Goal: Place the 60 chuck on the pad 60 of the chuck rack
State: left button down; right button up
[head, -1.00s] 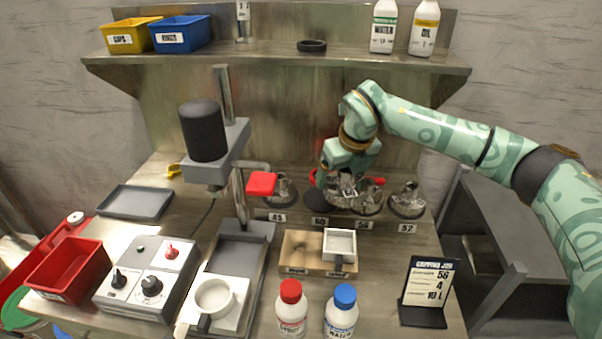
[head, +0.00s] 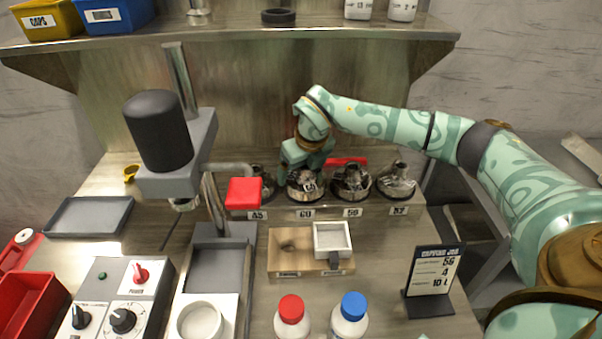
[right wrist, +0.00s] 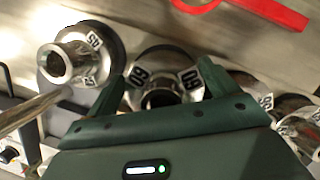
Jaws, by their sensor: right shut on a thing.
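The 60 chuck (head: 307,186) is a shiny metal ring-shaped piece with a 60 tag. It sits over the pad behind the rack's 60 label (head: 305,214), upright and in line with its neighbours. I cannot tell if it bears fully on the pad, which it hides. My right gripper (head: 303,171) reaches down from behind and is shut on the chuck. In the right wrist view the 60 chuck (right wrist: 165,82) lies between the two green fingers. My left gripper is out of view.
Beside it stand the 45 chuck (right wrist: 80,60), the chuck to its right (head: 351,182) and the 52 chuck (head: 397,181).

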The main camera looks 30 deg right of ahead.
jog(key=shift+w+f, duration=0.1)
jog(key=shift+f, duration=0.45)
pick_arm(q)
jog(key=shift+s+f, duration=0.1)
pick_arm(e)
jog(key=shift+r, duration=0.1)
jog(key=o, duration=1.8)
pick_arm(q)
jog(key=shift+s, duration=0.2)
pick_arm(e)
jog(key=shift+o, duration=0.2)
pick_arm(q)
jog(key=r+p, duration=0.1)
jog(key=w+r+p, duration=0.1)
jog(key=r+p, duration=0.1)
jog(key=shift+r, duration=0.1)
pick_arm(e)
jog(key=v, duration=1.2)
